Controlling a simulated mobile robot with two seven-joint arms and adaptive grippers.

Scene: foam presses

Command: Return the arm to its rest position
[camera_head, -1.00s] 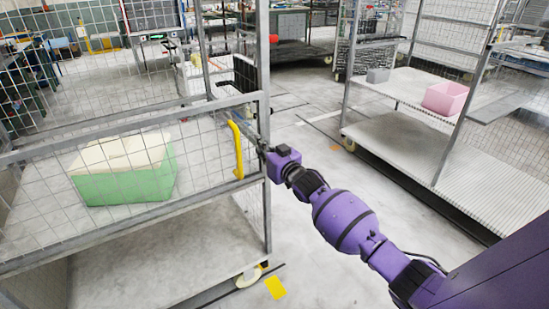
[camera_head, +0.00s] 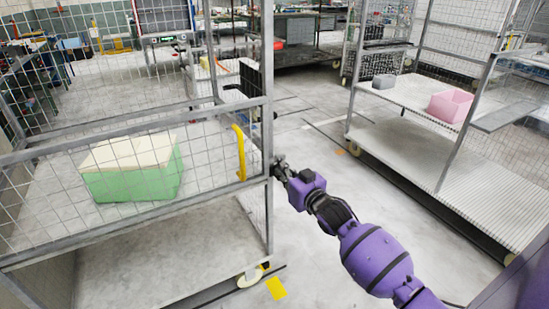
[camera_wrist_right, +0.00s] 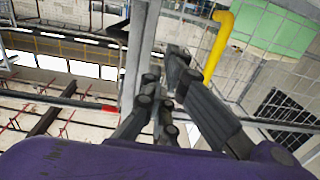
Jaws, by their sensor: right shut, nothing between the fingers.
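My right arm is purple and reaches in from the lower right in the head view. Its black gripper (camera_head: 279,163) is shut and empty, beside the right-hand post of the wire-mesh cart (camera_head: 268,130). In the right wrist view the shut fingers (camera_wrist_right: 158,100) show close in front of a grey post; whether they touch it I cannot tell. A yellow handle (camera_head: 241,152) is fixed on the cart just left of the gripper, and it also shows in the right wrist view (camera_wrist_right: 218,45). My left gripper is not in view.
A green foam block with a cream top (camera_head: 133,180) lies inside the mesh cart. At the right, a shelf cart (camera_head: 415,105) holds a pink bin (camera_head: 450,105) and a small grey box (camera_head: 384,81). Clear floor (camera_head: 320,190) lies between the two carts.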

